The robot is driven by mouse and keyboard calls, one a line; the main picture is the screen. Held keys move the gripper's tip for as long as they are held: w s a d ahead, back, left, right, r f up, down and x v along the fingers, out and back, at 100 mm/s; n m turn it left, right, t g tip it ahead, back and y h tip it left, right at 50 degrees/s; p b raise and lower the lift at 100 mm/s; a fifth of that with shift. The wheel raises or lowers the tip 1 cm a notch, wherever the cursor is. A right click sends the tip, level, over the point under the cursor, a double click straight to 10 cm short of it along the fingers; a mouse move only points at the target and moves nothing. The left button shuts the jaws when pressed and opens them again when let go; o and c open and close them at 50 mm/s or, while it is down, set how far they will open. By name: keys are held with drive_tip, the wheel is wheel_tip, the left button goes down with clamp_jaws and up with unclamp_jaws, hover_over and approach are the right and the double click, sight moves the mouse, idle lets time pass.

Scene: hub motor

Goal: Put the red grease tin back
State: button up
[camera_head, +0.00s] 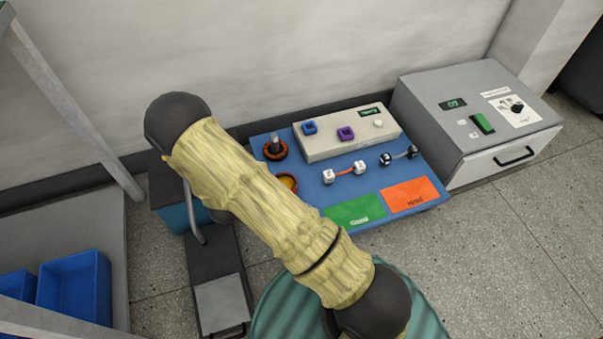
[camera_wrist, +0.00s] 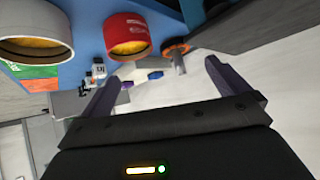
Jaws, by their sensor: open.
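The red grease tin (camera_wrist: 122,32) is in the upper part of the wrist view, open-topped with yellow grease inside, against the blue board. A red-rimmed tin with yellow inside (camera_head: 288,184) shows in the head view, partly hidden by my arm. A second, pale tin with yellow grease (camera_wrist: 35,42) is left of the red one in the wrist view. My gripper (camera_wrist: 161,71) is open, with nothing between its dark fingers. The red tin is beyond the fingertips, apart from them. The gripper is hidden behind my arm in the head view.
The blue board (camera_head: 375,182) holds an orange ring with a metal post (camera_head: 275,148), white connectors (camera_head: 344,173), a beige panel (camera_head: 346,135), and green (camera_head: 355,210) and orange mats (camera_head: 410,194). A grey drawer machine (camera_head: 478,120) stands right. Blue bins (camera_head: 75,285) are lower left.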

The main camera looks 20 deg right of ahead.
wheel_tip(320, 180, up, 14)
drive_tip(key=s+d+n+g+y, duration=0.2)
drive_tip(key=n+y, duration=0.1)
drive_tip(key=y, duration=0.3)
drive_tip(key=s+d+r+n+g, duration=0.1)
drive_tip(key=s+d+r+n, duration=0.1)
drive_tip(key=s+d+r, duration=0.2)
drive_tip(key=s+d+r+n+g, duration=0.2)
drive_tip(key=s+r, duration=0.4)
drive_tip(key=s, duration=0.5)
drive_tip(key=shift+d+r+n, duration=0.3)
drive_tip(key=shift+d+n, duration=0.3)
drive_tip(key=shift+d, duration=0.35)
wheel_tip(320, 180, up, 54)
drive_tip(key=p, duration=5.3)
drive_tip(key=shift+f, duration=0.25)
